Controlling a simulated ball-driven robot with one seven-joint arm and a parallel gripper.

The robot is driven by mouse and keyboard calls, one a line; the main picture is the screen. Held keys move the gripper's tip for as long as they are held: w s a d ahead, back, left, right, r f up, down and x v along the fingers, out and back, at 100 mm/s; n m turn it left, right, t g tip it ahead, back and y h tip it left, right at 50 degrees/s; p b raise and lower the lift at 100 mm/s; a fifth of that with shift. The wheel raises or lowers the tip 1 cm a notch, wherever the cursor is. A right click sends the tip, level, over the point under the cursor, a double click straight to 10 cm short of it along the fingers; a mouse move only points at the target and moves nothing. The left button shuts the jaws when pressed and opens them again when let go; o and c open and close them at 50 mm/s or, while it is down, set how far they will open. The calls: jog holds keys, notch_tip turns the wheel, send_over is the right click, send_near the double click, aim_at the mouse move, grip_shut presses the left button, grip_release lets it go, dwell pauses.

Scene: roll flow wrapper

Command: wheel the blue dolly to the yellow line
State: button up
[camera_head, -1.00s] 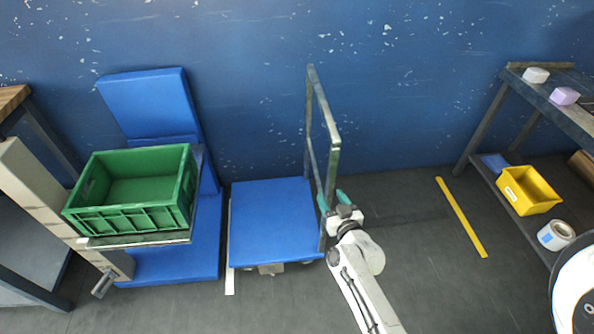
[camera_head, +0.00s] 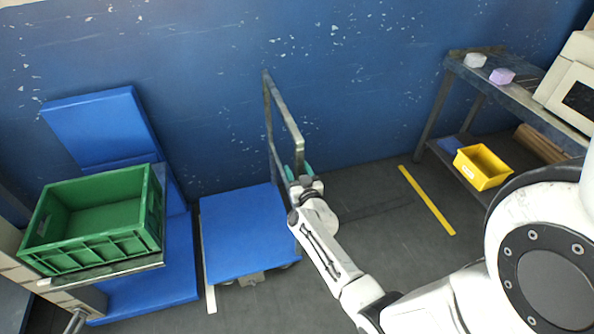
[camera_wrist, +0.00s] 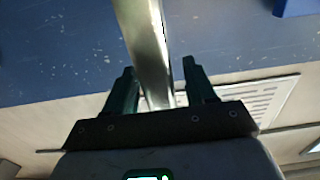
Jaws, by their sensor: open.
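The blue dolly (camera_head: 240,232) is a flat blue platform with a tall grey metal handle frame (camera_head: 287,117) on its right side. It stands on the dark floor beside a white strip (camera_head: 209,275). The yellow line (camera_head: 427,200) lies on the floor to the right, apart from the dolly. My gripper (camera_head: 299,172) is at the handle frame. In the wrist view, my open gripper (camera_wrist: 160,82) has a finger on each side of the metal handle bar (camera_wrist: 143,40). Contact with the bar cannot be told.
A green crate (camera_head: 98,247) rests on a stand at left, near blue padded panels (camera_head: 100,122). A workbench (camera_head: 520,97) with a yellow bin (camera_head: 482,166) on its lower shelf stands at right. The floor between dolly and yellow line looks clear.

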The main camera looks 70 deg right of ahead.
jog(key=shift+w+d, duration=0.25)
jog(key=shift+d, duration=0.1)
grip_shut()
dwell(0.4)
